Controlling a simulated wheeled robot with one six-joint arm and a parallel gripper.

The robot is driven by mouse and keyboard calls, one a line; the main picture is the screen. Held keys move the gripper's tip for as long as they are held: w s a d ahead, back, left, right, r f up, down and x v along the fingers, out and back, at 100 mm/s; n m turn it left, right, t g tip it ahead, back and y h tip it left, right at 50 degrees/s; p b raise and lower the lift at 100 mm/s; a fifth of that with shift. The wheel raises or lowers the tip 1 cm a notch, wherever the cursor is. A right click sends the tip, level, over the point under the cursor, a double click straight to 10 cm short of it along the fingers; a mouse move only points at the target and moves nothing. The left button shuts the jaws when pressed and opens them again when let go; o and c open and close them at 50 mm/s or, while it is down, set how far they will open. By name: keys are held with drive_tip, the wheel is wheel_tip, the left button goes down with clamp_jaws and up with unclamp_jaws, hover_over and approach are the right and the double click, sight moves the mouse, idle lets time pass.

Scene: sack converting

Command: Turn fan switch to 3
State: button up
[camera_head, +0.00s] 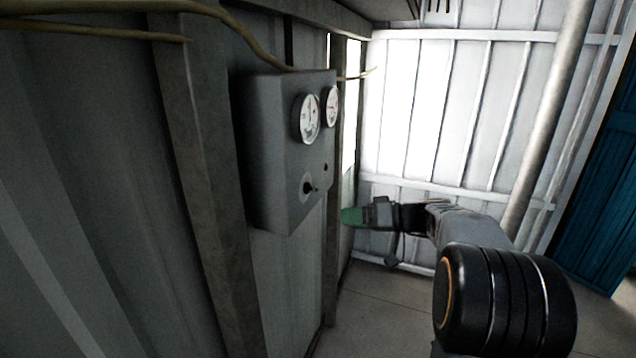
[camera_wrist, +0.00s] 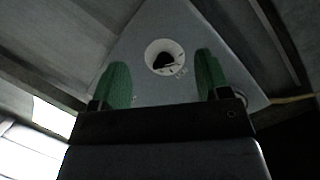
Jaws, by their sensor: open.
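A grey control box (camera_head: 268,150) is fixed to the wall in the head view. Its face carries a black rotary knob on a round pale dial, which I take for the fan switch (camera_head: 309,187). In the wrist view the fan switch (camera_wrist: 164,60) shows beyond and between the fingertips; its dial marks are too small to read. My gripper (camera_head: 352,216), with green fingers, is right of the box and apart from it. In the wrist view my gripper (camera_wrist: 161,62) is open, with nothing between its fingers.
Two round gauges, a nearer one (camera_head: 307,118) and a farther one (camera_head: 331,106), sit above the switch. A cable (camera_head: 240,33) runs over the box. A metal post (camera_head: 205,170) stands left of it. A slanted pipe (camera_head: 550,110) is at right. Floor (camera_head: 385,310) below looks clear.

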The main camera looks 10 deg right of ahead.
sight(315, 190)
drive_tip(key=w+d+r+n+t+y, duration=0.1)
drive_tip(key=w+d+r+t, duration=0.1)
drive_tip(key=w+d+r, duration=0.15)
drive_tip(key=shift+t, duration=0.3)
drive_tip(key=p+x, duration=0.5)
drive_tip(key=x, duration=0.7)
drive_tip(key=shift+s+p, duration=0.15)
drive_tip(key=shift+p, duration=0.2)
drive_tip(key=c, duration=0.9)
drive_tip(key=shift+f, duration=0.1)
